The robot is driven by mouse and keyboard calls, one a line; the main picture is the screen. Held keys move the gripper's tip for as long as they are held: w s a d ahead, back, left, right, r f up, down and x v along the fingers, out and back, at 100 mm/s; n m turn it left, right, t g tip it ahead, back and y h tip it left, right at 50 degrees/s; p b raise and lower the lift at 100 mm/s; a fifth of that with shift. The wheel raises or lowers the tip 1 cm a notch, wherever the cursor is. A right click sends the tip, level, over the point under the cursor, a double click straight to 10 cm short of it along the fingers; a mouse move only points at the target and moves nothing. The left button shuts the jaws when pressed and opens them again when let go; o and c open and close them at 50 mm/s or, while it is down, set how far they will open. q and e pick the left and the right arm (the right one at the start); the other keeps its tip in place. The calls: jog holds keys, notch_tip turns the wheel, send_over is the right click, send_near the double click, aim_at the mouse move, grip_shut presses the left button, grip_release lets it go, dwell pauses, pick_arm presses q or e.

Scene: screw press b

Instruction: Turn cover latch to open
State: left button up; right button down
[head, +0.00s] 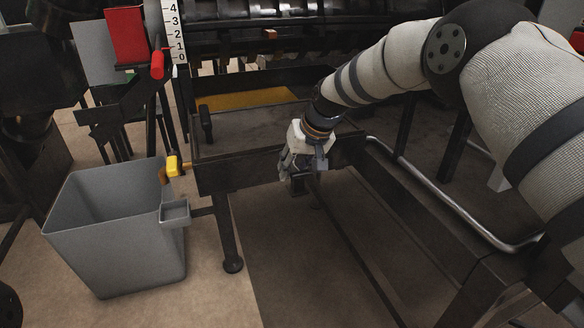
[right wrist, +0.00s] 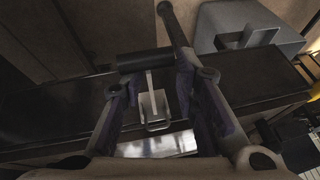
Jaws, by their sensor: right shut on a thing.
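The cover latch shows in the right wrist view as a black cylindrical grip (right wrist: 143,61) on a thin metal stem, with a metal bracket (right wrist: 154,110) on a dark beam. My right gripper (right wrist: 153,72) has one finger on each side of the latch and is shut on it. In the head view my right gripper (head: 297,168) points down at the front edge of the dark machine frame (head: 245,172). There the hand mostly hides the latch. My left gripper is not in view.
A grey bin (head: 115,235) stands on the floor left of the frame and also shows in the right wrist view (right wrist: 245,25). A yellow handle (head: 174,166) and a black knob (head: 206,122) are nearby. A metal pipe (head: 440,212) runs along the right.

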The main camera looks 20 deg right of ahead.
jog(key=shift+s+d+f, duration=0.1)
jog(key=shift+d+f, duration=0.1)
jog(key=shift+d, duration=0.45)
jog(key=c, duration=1.7)
grip_release()
jog(key=o, duration=0.9)
jog(key=shift+d, duration=0.25)
jog(key=shift+a, duration=0.2)
jog(key=shift+s+r, duration=0.1)
jog(key=shift+r, duration=0.15)
jog(key=v, duration=1.1)
jog(key=shift+s+r, duration=0.15)
jog(key=shift+r, duration=0.1)
